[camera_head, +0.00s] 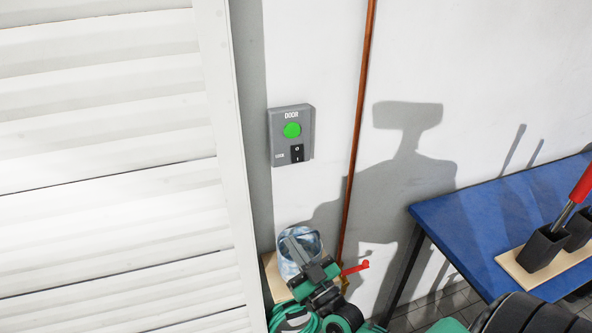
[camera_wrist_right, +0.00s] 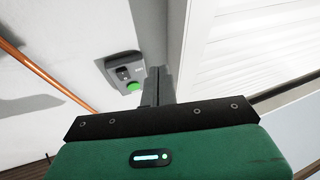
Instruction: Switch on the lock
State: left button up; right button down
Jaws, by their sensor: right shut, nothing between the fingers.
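A grey door panel (camera_head: 274,135) is fixed on the white wall beside the louvred door. It carries a round green button (camera_head: 292,130) and, below it, a black lock rocker switch (camera_head: 297,153) marked 0 and 1. In the right wrist view the panel (camera_wrist_right: 109,62) appears upside down, with the switch (camera_wrist_right: 123,74) and green button (camera_wrist_right: 133,86) visible. My right gripper (camera_head: 291,243) is below the panel, shut, empty and apart from it. Its closed fingers (camera_wrist_right: 158,84) also show in the wrist view. I cannot tell which way the rocker is pressed. My left gripper is not in view.
A white louvred door (camera_head: 120,150) stands left. A copper pipe (camera_head: 358,120) runs down the wall right of the panel. A blue-white container (camera_head: 313,240) and a red lever (camera_head: 356,267) are near my right gripper. A blue table (camera_head: 470,225) stands right. The wall around the panel is clear.

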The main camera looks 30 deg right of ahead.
jog(key=s+d+r+m+t+h, duration=0.1)
jog(key=d+r+m+t+h, duration=0.1)
jog(key=d+r+m+h, duration=0.3)
jog(key=shift+s+d+r+h, duration=0.35)
jog(key=shift+r+h, duration=0.4)
jog(key=shift+h, duration=0.45)
jog(key=p, duration=0.4)
send_near(297, 156)
notch_tip(297, 156, up, 4)
jog(key=w, duration=0.1)
jog(key=w+d, duration=0.1)
jog(key=w, duration=0.1)
jog(key=shift+w+f+p, duration=0.2)
jog(key=shift+w+p, duration=0.05)
jog(key=shift+p, duration=0.1)
jog(key=shift+w+d+f, duration=0.15)
jog(key=shift+w+d, duration=0.05)
jog(key=shift+w, duration=0.3)
